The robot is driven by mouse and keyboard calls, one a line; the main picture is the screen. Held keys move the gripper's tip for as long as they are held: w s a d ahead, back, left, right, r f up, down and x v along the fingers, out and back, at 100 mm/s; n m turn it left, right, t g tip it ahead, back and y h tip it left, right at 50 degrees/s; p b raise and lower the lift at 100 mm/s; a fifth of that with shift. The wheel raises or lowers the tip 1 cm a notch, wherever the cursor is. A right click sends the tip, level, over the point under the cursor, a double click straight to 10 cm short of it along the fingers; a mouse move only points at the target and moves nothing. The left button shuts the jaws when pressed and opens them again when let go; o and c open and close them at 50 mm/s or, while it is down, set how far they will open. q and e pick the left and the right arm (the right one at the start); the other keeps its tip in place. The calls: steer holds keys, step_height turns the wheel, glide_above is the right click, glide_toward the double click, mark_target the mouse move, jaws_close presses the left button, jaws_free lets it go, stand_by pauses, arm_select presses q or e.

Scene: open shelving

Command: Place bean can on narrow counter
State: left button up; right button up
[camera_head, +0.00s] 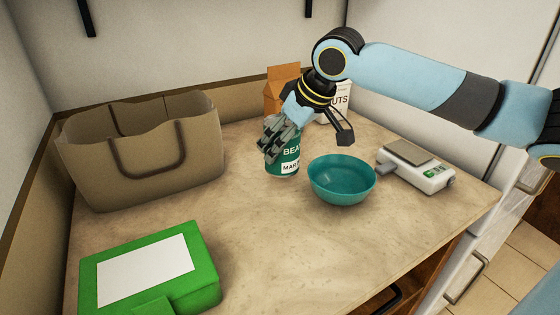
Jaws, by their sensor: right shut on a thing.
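The bean can (288,157) is a green cylinder with a white label and "BEA" lettering, upright at the middle back of the counter (235,235). My right gripper (275,147) comes down from above and is shut on the can, its grey fingers covering the upper left side. I cannot tell whether the can's base touches the counter or is just above it. My left gripper is not in view.
A teal bowl (341,184) stands right of the can. A scale (416,166) is farther right. An orange box (281,90) and a white carton (341,101) stand behind. A brown bag (140,160) and a green box (150,268) are left. The front middle is clear.

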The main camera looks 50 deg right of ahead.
mark_target(282, 159)
steer(key=shift+a+f, duration=0.1)
steer(key=shift+a, duration=0.15)
steer(key=shift+f, duration=0.3)
step_height(282, 159, down, 3)
steer(key=shift+f, duration=0.2)
steer(key=o, duration=1.6)
steer(key=shift+f, duration=0.1)
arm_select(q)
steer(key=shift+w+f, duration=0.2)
arm_select(e)
steer(key=shift+o, duration=0.3)
steer(key=shift+s, duration=0.1)
